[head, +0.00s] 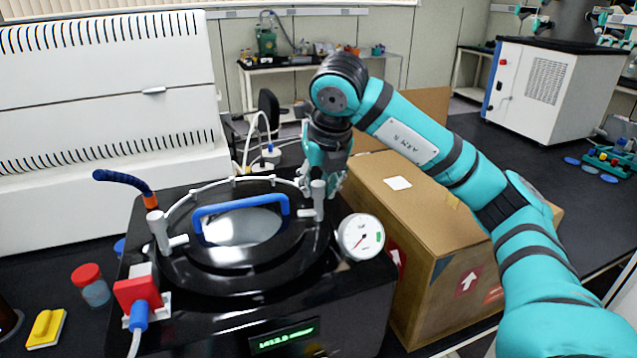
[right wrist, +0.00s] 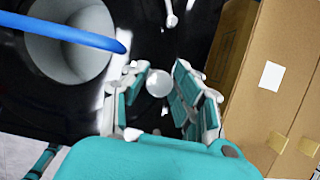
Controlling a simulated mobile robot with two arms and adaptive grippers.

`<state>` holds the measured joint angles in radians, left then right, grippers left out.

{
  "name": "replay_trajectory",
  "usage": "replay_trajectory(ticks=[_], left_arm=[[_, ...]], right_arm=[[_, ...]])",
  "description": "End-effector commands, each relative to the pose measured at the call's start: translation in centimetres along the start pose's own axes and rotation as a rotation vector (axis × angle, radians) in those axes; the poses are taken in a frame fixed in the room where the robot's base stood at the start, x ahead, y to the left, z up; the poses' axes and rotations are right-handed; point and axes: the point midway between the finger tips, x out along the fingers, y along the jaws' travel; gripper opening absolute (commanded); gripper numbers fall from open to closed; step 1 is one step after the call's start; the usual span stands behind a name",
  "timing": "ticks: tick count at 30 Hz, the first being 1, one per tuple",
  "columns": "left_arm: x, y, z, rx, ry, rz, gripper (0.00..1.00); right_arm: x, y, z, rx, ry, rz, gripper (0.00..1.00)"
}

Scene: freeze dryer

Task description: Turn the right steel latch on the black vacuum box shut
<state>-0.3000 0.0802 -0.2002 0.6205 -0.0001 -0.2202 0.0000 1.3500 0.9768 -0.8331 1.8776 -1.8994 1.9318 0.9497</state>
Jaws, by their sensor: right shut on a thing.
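The black vacuum box (head: 240,310) stands on the bench at the lower left, with a round lid and a blue handle (head: 240,205). The right steel latch (head: 318,200) stands upright at the lid's right edge. The left steel latch (head: 158,232) is at the lid's left edge. My right gripper (head: 326,180) comes down from above at the right latch. In the right wrist view its fingers (right wrist: 160,95) are on both sides of the latch's round top (right wrist: 159,83), shut on it. The fingers partly hide the latch's lower part. My left gripper is not in view.
A pressure gauge (head: 361,237) sits at the box's right corner. A cardboard box (head: 440,225) stands close on the right, under my arm.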

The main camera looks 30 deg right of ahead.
Motion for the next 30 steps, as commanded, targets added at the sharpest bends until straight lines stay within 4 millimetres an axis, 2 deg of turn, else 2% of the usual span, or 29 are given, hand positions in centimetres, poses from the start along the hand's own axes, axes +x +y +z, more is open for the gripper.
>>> replay_trajectory(ticks=[6,7,12,19,23,26,30], left_arm=[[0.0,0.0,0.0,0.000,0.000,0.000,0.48],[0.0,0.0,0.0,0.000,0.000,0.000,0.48],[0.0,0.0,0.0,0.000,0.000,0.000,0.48],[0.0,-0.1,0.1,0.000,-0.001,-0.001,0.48],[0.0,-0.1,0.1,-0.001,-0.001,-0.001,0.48],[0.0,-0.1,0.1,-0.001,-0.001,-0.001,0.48],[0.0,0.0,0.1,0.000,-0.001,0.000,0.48]], right_arm=[[-0.1,0.0,0.1,0.002,-0.003,0.000,0.00],[-0.1,0.0,0.1,0.002,-0.003,0.000,0.28],[0.0,0.0,0.1,0.001,-0.002,0.000,0.48],[0.0,0.0,0.0,0.000,-0.001,0.000,0.48],[-0.8,0.0,0.1,0.000,-0.004,0.002,0.48],[-2.3,0.1,0.1,-0.001,-0.006,0.003,0.48],[-5.5,-0.1,0.2,0.001,-0.010,0.002,0.48]])
